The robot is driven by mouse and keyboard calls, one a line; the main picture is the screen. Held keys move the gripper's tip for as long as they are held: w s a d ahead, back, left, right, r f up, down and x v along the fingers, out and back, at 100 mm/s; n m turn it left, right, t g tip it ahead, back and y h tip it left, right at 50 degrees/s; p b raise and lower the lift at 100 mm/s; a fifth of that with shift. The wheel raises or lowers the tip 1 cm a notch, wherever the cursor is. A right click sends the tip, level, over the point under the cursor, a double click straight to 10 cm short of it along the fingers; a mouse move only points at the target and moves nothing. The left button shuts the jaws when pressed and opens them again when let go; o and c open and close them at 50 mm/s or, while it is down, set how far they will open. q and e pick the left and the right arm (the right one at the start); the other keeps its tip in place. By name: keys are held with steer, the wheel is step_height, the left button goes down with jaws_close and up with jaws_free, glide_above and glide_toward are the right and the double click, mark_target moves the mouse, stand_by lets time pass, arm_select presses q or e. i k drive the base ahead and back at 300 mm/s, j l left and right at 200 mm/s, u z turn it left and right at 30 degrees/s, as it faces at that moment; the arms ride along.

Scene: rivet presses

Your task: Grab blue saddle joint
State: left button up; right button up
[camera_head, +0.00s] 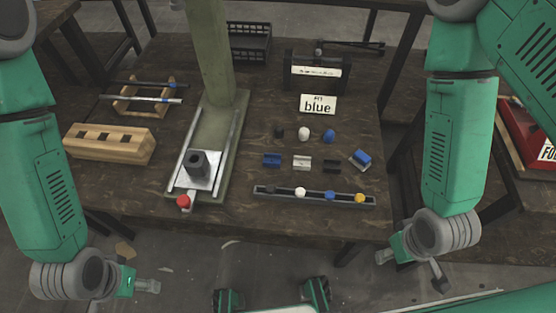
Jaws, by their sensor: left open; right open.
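Two blue saddle-shaped pieces lie on the dark wooden table (150,200). One blue saddle joint (271,160) is at the left end of a row, and another blue piece (361,158) lies tilted at its right end. A white saddle piece (302,162) and a black one (332,167) lie between them. My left gripper (147,286) is open and empty, below the table's front left edge in the picture. My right gripper (386,256) is open and empty, off the front right edge. Both are well apart from the pieces.
A press (213,130) with a tall column stands left of the pieces. Black, white and blue knobs (329,136) are behind them, a rail (314,196) in front. A "blue" card (318,104), wooden block (108,143) and black crate (249,42) are also there.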

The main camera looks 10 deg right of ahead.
mark_target(270, 160)
steer(key=k+j+z, duration=0.2)
steer(key=z, duration=0.3)
steer(key=k+j+z, duration=0.25)
steer(key=z, duration=0.25)
steer(key=k+j+z, duration=0.25)
steer(key=z, duration=0.25)
steer(key=i, duration=0.5)
